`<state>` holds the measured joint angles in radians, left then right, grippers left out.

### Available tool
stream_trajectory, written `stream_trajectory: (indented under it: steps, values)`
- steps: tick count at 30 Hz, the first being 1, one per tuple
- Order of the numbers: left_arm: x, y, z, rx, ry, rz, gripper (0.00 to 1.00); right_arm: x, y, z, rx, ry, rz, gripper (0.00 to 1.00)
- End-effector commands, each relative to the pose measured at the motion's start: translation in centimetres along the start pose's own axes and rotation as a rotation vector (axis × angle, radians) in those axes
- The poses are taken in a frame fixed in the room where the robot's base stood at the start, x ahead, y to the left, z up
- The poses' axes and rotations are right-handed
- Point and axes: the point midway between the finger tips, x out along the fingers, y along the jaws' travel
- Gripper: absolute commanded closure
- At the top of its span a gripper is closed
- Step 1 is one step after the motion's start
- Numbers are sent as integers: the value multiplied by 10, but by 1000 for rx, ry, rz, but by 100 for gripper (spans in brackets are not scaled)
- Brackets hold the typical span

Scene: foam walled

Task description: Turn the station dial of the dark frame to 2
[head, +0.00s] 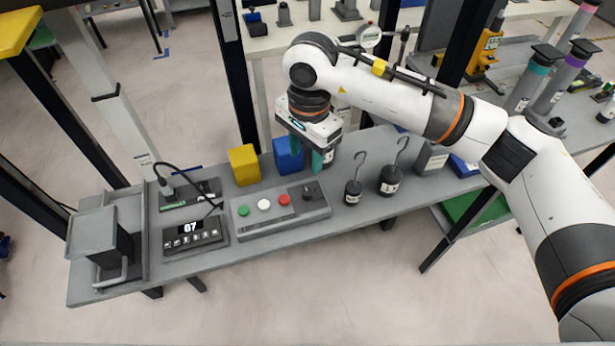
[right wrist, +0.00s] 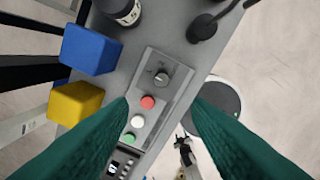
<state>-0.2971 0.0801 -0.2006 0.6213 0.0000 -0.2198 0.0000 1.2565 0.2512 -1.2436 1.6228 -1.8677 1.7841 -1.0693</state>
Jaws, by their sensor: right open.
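The station dial (head: 312,190) is a small dark knob at the right end of a grey control panel (head: 272,224), to the right of the green, white and red buttons. In the right wrist view the dial (right wrist: 162,79) shows near the middle with faint marks around it. I cannot read its setting. My right gripper (head: 306,160) hangs above and behind the dial, fingers pointing down, apart from it. In the right wrist view its two teal fingers (right wrist: 160,104) are spread wide with nothing held between them. My left gripper is out of view.
A yellow block (head: 244,165) and a blue block (head: 288,153) stand behind the panel. Two dark hooked weights (head: 353,191) (head: 390,180) stand to its right. A display reading 07 (head: 194,233) and a grey bracket (head: 100,240) are on the left. The bench's front strip is clear.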

Motion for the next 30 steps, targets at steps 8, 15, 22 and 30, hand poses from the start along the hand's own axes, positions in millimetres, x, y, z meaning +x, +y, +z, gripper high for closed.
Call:
stream_trajectory:
  steps: [8,15,22,30]
  values:
    - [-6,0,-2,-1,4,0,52,28,-3,5,-2,-22,-15,55]
    - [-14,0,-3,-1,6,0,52,77,-3,5,-2,-20,-14,55]
    - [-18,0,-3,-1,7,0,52,109,-2,6,-2,-20,-10,55]
    - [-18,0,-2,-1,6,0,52,119,-2,6,-3,-21,-8,55]
